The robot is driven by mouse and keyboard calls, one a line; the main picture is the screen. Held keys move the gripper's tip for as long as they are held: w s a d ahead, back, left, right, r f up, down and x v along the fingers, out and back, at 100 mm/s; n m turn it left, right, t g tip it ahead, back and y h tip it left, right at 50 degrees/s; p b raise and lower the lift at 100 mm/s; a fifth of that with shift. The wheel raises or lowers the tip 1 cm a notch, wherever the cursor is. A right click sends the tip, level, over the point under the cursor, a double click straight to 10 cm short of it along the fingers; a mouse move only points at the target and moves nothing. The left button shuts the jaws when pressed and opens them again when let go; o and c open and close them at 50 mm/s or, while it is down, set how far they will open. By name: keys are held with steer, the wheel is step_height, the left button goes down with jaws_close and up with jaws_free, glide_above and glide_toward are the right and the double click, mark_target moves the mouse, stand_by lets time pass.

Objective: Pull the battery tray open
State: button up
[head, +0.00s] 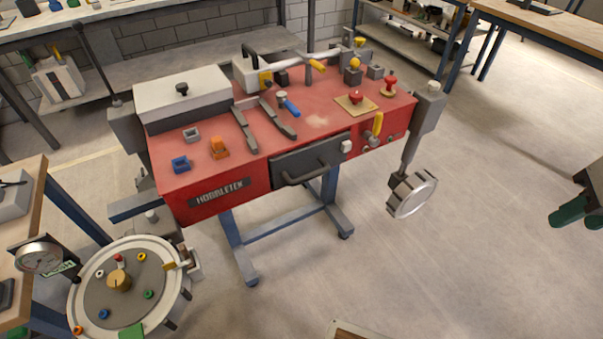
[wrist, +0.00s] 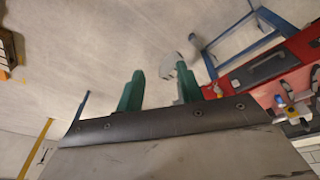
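The battery tray (head: 310,160) is a dark grey front with a bar handle (head: 305,176), set in the front face of the red bench (head: 330,122). The front looks flush with the bench face, so the tray appears closed. In the wrist view the tray front (wrist: 262,68) shows at the upper right. My gripper (head: 573,219) has green fingers and is at the right edge of the head view, well to the right of the tray. In the wrist view the fingers (wrist: 160,69) stand apart with a gap, holding nothing.
A round metal disc (head: 412,195) hangs on an arm at the bench's right end, between my gripper and the tray. A round drum-like device (head: 128,290) stands at lower left. Tools and knobs lie on the bench top. The floor (head: 450,270) before the bench is largely clear.

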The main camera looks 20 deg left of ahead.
mark_target(311, 178)
steer(key=w+a+f+n+t+y, duration=0.25)
steer(key=w+a+f+n, duration=0.35)
steer(key=w+a, duration=0.35)
steer(key=w+a+f+n+t+y, duration=0.1)
steer(key=w+a+f+n+t, duration=0.2)
steer(key=w+a+f+n, duration=0.55)
steer(key=s+a+f+n+t+y, duration=0.1)
steer(key=s+a+f+n+y, duration=0.1)
steer(key=a+f+n+y, duration=0.45)
steer(key=s+a+f+n+t+y, duration=0.15)
steer(key=a+f+n, duration=0.25)
steer(key=a+f, duration=0.7)
steer(key=shift+g+y, duration=0.25)
steer(key=shift+g, duration=0.15)
steer(key=w+a, duration=0.1)
steer(key=a, duration=0.1)
steer(key=w+a+r, duration=0.1)
steer(key=w+a, duration=0.1)
steer(key=a, duration=0.1)
steer(key=w+a, duration=0.1)
steer(key=a, duration=0.2)
steer(key=shift+w+a+r, duration=0.1)
steer(key=shift+w+r, duration=0.15)
steer(key=shift+r, duration=0.1)
jaws_close()
